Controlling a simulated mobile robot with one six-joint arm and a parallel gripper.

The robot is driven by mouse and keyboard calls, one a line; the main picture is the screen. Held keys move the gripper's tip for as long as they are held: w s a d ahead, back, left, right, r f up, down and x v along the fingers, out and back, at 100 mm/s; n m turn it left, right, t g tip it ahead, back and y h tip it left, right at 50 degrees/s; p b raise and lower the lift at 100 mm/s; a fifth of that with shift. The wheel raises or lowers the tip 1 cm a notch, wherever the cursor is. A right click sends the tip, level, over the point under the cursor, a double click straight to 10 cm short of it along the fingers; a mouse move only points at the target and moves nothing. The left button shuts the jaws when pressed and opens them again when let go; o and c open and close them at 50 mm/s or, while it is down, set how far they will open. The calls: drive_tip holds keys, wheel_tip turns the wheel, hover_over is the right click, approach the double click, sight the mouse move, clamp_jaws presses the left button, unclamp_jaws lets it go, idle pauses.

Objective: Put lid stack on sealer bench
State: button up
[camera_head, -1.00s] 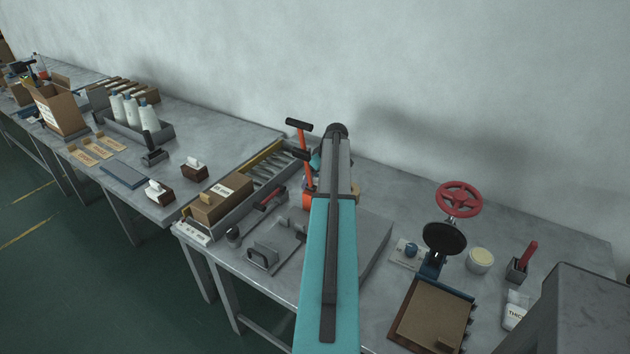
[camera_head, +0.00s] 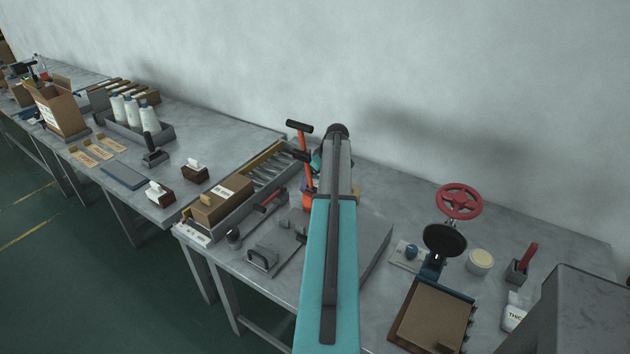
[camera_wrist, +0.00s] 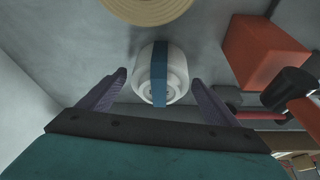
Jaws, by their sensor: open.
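In the wrist view, a white rounded stack with a blue band around it (camera_wrist: 177,72), which looks like the lid stack, lies on a grey surface. My gripper (camera_wrist: 160,80) is open, with one dark finger on each side of the stack's near end. Small gaps show between the fingers and the stack, so it is not gripped. In the head view my teal arm hides the gripper and the stack. A grey bench (camera_head: 375,335) runs below the arm; I cannot tell which bench is the sealer bench.
In the wrist view a tan roll (camera_wrist: 148,8) lies just beyond the stack and a red-orange block (camera_wrist: 265,50) stands to the right.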

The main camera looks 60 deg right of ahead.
drive_tip(key=p+v, duration=0.4)
drive_tip(key=v, duration=0.7)
drive_tip(key=shift+r, duration=0.25)
drive_tip(key=shift+s+r, duration=0.1)
drive_tip(key=shift+s, duration=0.05)
